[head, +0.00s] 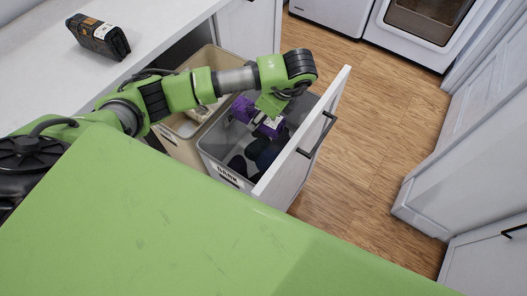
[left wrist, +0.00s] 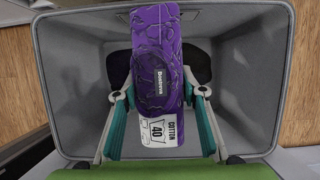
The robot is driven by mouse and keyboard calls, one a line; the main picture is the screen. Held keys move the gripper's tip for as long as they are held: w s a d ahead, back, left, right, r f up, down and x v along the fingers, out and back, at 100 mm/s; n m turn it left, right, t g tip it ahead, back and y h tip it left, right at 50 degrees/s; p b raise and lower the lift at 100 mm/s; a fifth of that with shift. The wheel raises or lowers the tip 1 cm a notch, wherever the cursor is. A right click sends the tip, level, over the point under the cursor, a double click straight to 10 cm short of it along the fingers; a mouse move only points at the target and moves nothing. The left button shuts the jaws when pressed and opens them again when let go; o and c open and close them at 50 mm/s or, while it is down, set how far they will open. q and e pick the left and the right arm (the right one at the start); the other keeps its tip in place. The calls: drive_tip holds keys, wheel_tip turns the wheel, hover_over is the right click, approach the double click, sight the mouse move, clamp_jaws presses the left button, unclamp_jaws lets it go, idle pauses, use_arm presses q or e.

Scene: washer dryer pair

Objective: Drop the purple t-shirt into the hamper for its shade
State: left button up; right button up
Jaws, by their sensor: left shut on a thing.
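The purple t-shirt (head: 256,117) is a folded bundle with a white care label reading cotton 40. In the left wrist view the purple t-shirt (left wrist: 158,65) sits between the fingers of my left gripper (left wrist: 160,112), which is shut on it. In the head view my left gripper (head: 262,114) reaches down over the grey hamper (head: 222,172) labelled DARK. The shirt is over or within that hamper's opening; its exact height is unclear. The grey hamper also shows in the left wrist view (left wrist: 75,65), with dark items at its bottom. My right gripper is out of view.
A beige hamper (head: 176,144) with light cloth stands beside the grey one in the same pulled-out drawer (head: 310,135). White appliances (head: 425,25) stand at the back. The wood floor (head: 365,130) to the right is clear.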

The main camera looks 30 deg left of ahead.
use_arm(q)
drive_tip(key=o, duration=1.3)
drive_tip(key=v, duration=1.2)
drive_tip(key=shift+s, duration=0.1)
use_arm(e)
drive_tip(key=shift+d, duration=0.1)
